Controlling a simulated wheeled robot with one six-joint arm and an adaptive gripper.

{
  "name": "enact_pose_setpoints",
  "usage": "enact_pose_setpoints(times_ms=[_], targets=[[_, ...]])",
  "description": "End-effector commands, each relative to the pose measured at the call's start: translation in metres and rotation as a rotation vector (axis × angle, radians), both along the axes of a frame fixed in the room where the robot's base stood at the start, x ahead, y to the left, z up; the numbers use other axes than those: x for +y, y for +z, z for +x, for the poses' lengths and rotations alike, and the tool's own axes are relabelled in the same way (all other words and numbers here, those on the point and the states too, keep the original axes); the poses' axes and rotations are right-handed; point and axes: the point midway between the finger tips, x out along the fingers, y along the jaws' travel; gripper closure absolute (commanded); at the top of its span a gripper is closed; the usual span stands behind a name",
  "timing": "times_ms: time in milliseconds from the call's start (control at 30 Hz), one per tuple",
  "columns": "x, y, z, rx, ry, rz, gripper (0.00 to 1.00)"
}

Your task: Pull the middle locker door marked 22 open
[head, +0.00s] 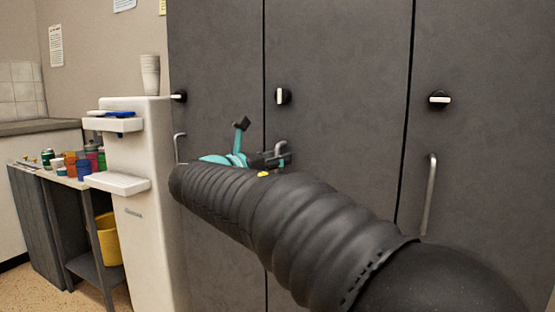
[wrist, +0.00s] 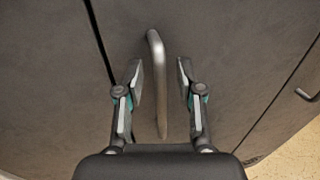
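The middle locker door (head: 340,110) is dark grey and sits closed, flush with its neighbours. I see no number on it. Its knob (head: 282,96) has its white bar upright. Its metal handle (head: 281,148) is partly hidden behind my gripper (head: 264,158). In the wrist view the handle (wrist: 158,75) runs up between the two fingers of my gripper (wrist: 160,66), with a gap on each side. The fingers are open and not pressed on the bar. My arm covers the lower part of the door in the head view.
The left door (head: 215,60) and right door (head: 480,180) are closed, their knobs' white bars lying flat. A white dispenser (head: 150,210) with cups (head: 150,75) stands left, beside a shelf with several jars and a yellow bucket (head: 108,240).

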Motion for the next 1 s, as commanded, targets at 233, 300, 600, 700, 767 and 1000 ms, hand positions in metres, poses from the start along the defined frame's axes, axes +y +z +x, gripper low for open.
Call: enact_pose_setpoints(times_ms=[233, 300, 600, 700, 767, 1000], targets=[[-0.005, 0.0001, 0.0055, 0.0, 0.0, 0.0, 0.63], [-0.0049, 0.0001, 0.0054, 0.0, 0.0, 0.0, 0.63], [-0.005, 0.0002, 0.0052, 0.0, 0.0, 0.0, 1.0], [-0.005, 0.0002, 0.0052, 0.0, 0.0, 0.0, 1.0], [-0.005, 0.0002, 0.0052, 0.0, 0.0, 0.0, 1.0], [-0.003, 0.0002, 0.0002, -0.001, 0.021, 0.001, 1.0]])
